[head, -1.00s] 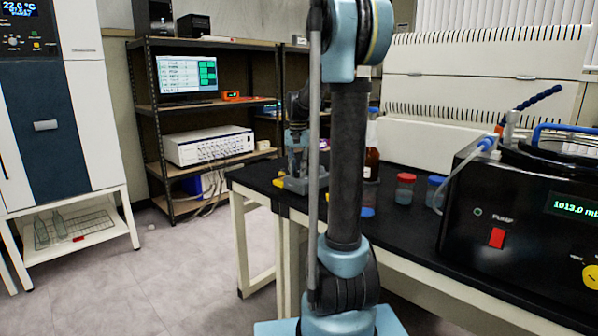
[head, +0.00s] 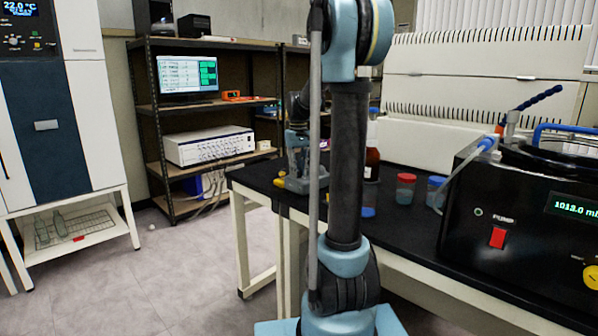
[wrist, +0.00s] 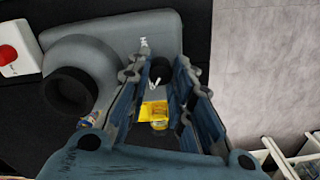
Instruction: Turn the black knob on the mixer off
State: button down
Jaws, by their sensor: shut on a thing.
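The mixer (wrist: 165,30) is a grey-blue body with a round black-rimmed cup (wrist: 72,90) at the left in the wrist view. Its black knob (wrist: 160,68) has a white mark beside it. My gripper (wrist: 159,74) has its two fingertips on either side of the knob and is shut on it. The knob is partly hidden by the fingers. In the head view the mixer (head: 299,183) stands on the black bench, with my gripper (head: 297,143) pointing down at it. My arm hides part of that area.
The black bench (head: 400,225) also holds a brown bottle (head: 371,165), a red-capped jar (head: 405,188) and a black pump box (head: 525,230). In the wrist view a red-and-white item (wrist: 15,55) is left of the mixer, and a yellow item (wrist: 154,111) lies below the fingers.

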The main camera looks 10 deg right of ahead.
jog(key=shift+w, duration=0.15)
dwell(0.4)
jog(key=c, duration=1.4)
grip_release()
jog(key=shift+r, duration=0.1)
notch_tip(320, 180, up, 12)
jog(key=shift+f, duration=0.15)
